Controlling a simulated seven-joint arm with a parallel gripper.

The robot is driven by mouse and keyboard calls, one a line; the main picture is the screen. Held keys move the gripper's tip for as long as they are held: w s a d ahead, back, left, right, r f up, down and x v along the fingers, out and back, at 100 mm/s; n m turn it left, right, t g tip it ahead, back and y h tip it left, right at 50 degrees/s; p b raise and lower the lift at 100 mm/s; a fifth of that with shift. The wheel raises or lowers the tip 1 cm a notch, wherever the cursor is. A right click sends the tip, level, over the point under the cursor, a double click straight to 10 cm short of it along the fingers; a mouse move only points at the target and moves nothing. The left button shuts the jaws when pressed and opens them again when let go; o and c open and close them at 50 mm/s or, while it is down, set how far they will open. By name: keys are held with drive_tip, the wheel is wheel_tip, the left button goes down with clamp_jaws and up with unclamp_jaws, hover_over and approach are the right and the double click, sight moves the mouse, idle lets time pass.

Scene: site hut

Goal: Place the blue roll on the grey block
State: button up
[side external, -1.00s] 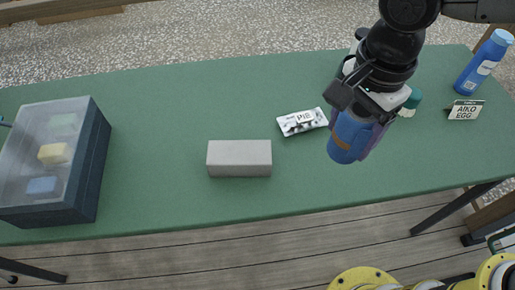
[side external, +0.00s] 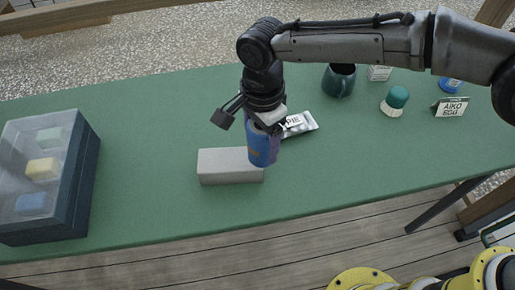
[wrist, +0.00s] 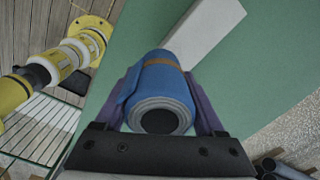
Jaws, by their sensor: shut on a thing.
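The blue roll (side external: 262,146) has a brown band and is held upright in my gripper (side external: 264,130), beside the right end of the grey block in the side view. The wrist view shows the roll (wrist: 160,95) between the two purple-lined fingers of my gripper (wrist: 160,105), which is shut on it. The grey block (side external: 225,166) lies on the green table. In the wrist view the block (wrist: 208,28) extends beyond the roll, which hides its near end. I cannot tell how high the roll is above the table.
A blister pack (side external: 300,124) lies just behind the roll. A lidded box (side external: 40,175) with blocks inside stands at the left. A dark mug (side external: 339,80), a green-topped item (side external: 395,100) and a name card (side external: 450,107) are at the right. The table front is clear.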

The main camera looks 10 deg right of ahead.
sight(257, 152)
drive_tip(key=shift+w+a+f, duration=0.2)
drive_tip(key=shift+f, duration=0.15)
drive_tip(key=shift+w+a+f, duration=0.1)
drive_tip(key=shift+f, duration=1.55)
drive_tip(key=shift+f, duration=0.2)
drive_tip(key=o, duration=1.5)
drive_tip(key=shift+c, duration=0.2)
wheel_tip(257, 152, up, 12)
drive_tip(key=shift+r, duration=0.2)
